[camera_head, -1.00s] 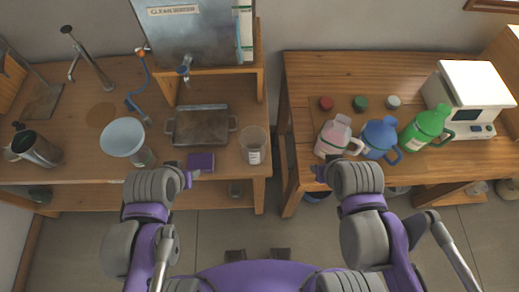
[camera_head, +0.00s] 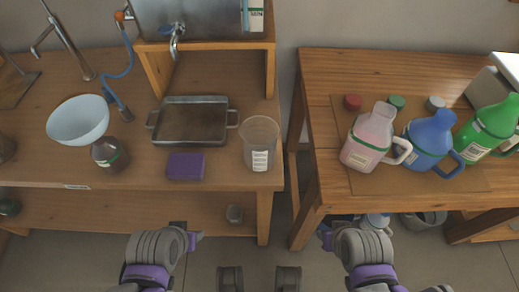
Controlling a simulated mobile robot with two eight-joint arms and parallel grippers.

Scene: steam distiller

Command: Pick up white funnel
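The white funnel (camera_head: 78,121) is a pale, wide bowl shape at the left of the left wooden table. Its mouth faces up and tilts a little. A small dark bottle (camera_head: 109,155) with a label stands just below and right of it. The funnel's spout is hidden, so I cannot tell whether it sits in the bottle. My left gripper (camera_head: 194,240) is in front of the table, lower right of the funnel and well apart from it. My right gripper (camera_head: 326,238) is in front of the gap between the tables. Nothing shows in either gripper.
The left table (camera_head: 50,170) also holds a metal tray (camera_head: 190,121), a purple block (camera_head: 185,167), a clear beaker (camera_head: 260,143) and a metal stand (camera_head: 67,45). Pink (camera_head: 368,140), blue (camera_head: 432,136) and green (camera_head: 489,128) jugs stand on the right table.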

